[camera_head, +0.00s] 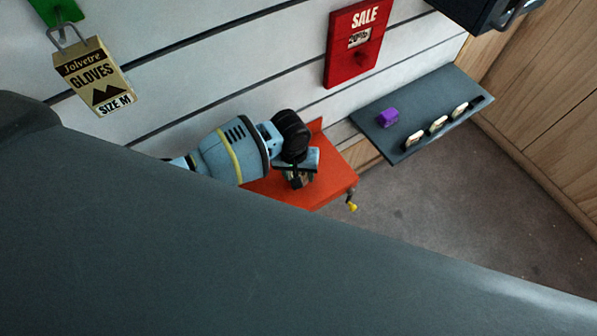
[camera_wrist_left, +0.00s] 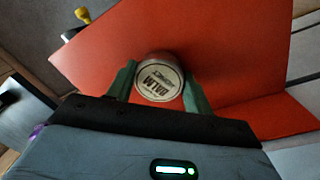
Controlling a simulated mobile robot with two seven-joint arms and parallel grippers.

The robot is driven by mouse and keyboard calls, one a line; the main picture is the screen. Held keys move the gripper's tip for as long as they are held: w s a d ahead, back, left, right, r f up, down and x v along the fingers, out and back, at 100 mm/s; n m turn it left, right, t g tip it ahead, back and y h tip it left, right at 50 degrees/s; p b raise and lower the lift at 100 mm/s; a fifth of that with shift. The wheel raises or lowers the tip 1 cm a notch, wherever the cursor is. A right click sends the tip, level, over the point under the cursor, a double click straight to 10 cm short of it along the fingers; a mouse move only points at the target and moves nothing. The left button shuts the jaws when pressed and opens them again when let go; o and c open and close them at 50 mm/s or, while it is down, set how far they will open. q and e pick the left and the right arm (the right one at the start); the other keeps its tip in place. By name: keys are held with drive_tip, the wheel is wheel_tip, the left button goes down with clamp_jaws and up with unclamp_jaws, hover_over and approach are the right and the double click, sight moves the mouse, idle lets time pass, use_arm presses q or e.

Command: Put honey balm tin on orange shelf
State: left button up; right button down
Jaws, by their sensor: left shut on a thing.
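The honey balm tin (camera_wrist_left: 158,80) is a small round tin with a white lid reading "BALM" and "HONEY". In the left wrist view it sits between the green fingers of my left gripper (camera_wrist_left: 157,88), which is shut on it. The orange shelf (camera_wrist_left: 200,30) lies directly behind the tin in that view; I cannot tell whether the tin touches it. In the head view my left gripper (camera_head: 300,176) is over the orange shelf (camera_head: 325,188), and the tin is hard to make out there. My right gripper is not in view.
A red sale sign (camera_head: 353,45) and a gloves pack (camera_head: 95,75) hang on the slatted wall. A yellow-tipped knob (camera_head: 351,206) projects from the orange shelf's edge.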

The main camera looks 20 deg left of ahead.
use_arm(q)
drive_tip(key=shift+f, duration=0.1)
drive_tip(key=o, duration=1)
drive_tip(key=shift+f, duration=0.1)
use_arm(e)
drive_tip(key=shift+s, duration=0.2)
use_arm(q)
drive_tip(key=r+p, duration=0.1)
drive_tip(key=r, duration=0.7)
drive_tip(key=a+r+p, duration=0.1)
drive_tip(key=r, duration=0.3)
drive_tip(key=shift+s+r+p, duration=0.1)
drive_tip(key=shift+r+p, duration=0.1)
drive_tip(key=shift+p, duration=0.1)
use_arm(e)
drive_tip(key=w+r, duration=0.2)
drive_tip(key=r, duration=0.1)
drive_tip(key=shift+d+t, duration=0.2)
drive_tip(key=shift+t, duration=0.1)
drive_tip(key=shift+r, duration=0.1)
